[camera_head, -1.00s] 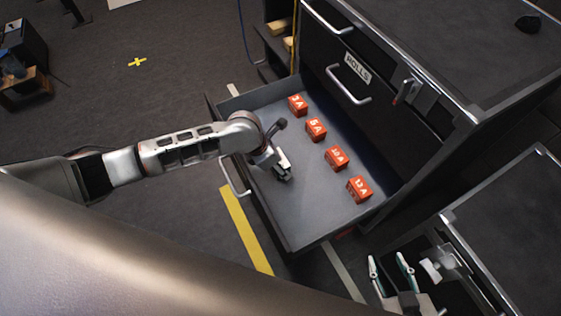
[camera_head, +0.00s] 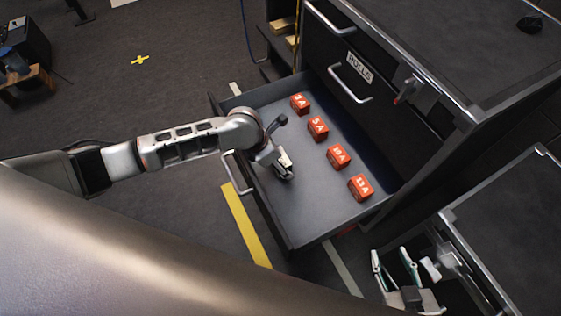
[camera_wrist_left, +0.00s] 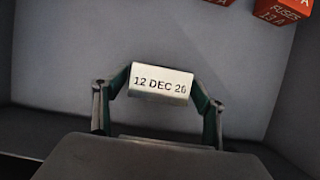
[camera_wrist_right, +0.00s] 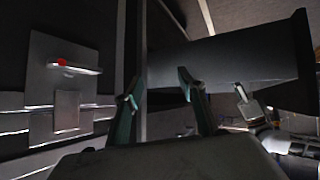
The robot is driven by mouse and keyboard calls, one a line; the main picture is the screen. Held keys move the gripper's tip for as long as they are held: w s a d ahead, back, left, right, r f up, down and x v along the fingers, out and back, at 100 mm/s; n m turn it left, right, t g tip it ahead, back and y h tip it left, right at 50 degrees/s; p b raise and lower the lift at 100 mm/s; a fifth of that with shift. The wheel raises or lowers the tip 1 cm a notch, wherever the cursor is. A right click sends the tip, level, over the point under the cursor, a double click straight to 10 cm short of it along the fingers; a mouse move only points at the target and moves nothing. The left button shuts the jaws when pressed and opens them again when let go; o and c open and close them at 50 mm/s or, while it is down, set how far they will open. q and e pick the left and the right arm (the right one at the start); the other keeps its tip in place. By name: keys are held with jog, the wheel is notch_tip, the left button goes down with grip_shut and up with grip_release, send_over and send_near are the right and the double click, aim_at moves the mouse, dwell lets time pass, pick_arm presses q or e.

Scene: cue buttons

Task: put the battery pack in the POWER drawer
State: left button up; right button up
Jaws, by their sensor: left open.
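A pale block (camera_wrist_left: 160,84) marked "12 DEC 20" is between the fingertips of my left gripper (camera_wrist_left: 162,96) in the left wrist view. The fingers are open on either side of it, over the grey drawer floor. I cannot tell whether this block is the battery pack. In the head view my left gripper (camera_head: 286,170) is low inside the open drawer (camera_head: 305,205), near its front side. No POWER label is readable. My right gripper (camera_head: 392,262) is open and empty at the lower right, also seen in the right wrist view (camera_wrist_right: 158,85).
Several orange fuse boxes (camera_head: 338,156) stand in a row along the drawer's back side. A shut drawer labelled ROLLS (camera_head: 359,68) is above. Another dark cabinet (camera_head: 510,225) is at the right. The drawer floor between gripper and boxes is clear.

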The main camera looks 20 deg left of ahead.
pick_arm(q)
jog(key=p+v, duration=0.3)
jog(key=v, duration=0.7)
jog(key=shift+r, duration=0.3)
pick_arm(e)
jog(key=shift+s+d+f, duration=0.4)
jog(key=shift+s+d, duration=0.1)
jog(key=shift+s, duration=0.2)
jog(key=shift+w+r, duration=0.15)
